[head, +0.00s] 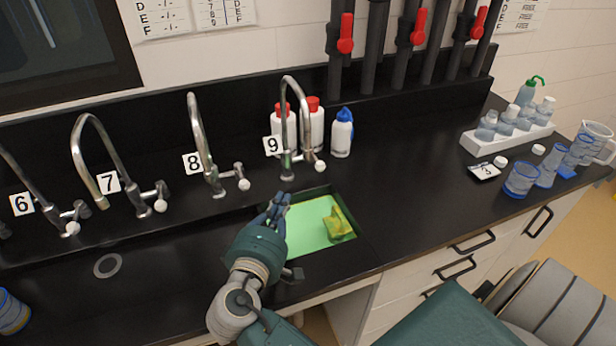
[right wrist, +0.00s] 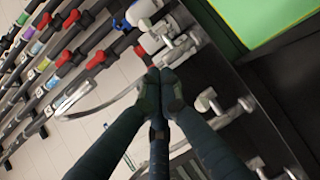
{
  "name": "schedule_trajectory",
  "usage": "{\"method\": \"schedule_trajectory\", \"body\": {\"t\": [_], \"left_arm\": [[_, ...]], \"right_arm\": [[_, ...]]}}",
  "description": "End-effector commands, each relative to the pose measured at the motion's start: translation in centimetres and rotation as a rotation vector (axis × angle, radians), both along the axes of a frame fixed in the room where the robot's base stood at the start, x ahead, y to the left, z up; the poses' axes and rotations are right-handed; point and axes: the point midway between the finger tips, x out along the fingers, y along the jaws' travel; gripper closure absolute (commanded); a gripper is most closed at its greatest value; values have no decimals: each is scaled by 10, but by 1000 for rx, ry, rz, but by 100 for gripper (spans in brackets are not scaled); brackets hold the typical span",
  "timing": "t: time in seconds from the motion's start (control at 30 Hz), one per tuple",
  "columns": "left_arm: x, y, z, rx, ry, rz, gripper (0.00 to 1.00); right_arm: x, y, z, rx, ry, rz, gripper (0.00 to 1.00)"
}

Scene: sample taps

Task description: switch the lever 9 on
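Tap 9 (head: 287,115) is a chrome gooseneck behind the green-lit sink, with its number plate (head: 272,146) on its left. Its white-knobbed lever (head: 319,165) points to the front right. My right gripper (head: 283,198) is over the sink's back left edge, in front of tap 9 and apart from its lever in the head view. In the right wrist view its fingertips (right wrist: 160,76) come together with nothing seen between them. Tap fittings (right wrist: 185,50) lie beyond them; their numbers cannot be read there. My left gripper is not in view.
Taps 8 (head: 196,130), 7 (head: 90,160) and 6 (head: 30,185) stand to the left. Bottles with red caps (head: 314,125) and one with a blue cap (head: 342,135) stand close behind tap 9. The sink (head: 305,235) holds a yellow-green item (head: 338,224).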

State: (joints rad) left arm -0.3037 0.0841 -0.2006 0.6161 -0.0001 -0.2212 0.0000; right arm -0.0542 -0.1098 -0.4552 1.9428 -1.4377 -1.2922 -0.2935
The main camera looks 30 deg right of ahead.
Motion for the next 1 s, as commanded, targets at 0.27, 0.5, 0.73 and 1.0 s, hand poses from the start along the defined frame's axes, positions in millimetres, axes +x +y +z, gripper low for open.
{"method": "schedule_trajectory", "body": {"t": [0.27, 0.5, 0.73, 1.0], "left_arm": [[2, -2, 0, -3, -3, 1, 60], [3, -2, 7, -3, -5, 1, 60], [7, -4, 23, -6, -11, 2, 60], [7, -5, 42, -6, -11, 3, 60]], "right_arm": [[0, 0, 0, 0, 0, 0, 100], [10, -11, 1, -4, -1, 0, 100], [42, -44, -4, -6, 0, -1, 100], [68, -86, -13, -4, 3, -2, 100]]}}
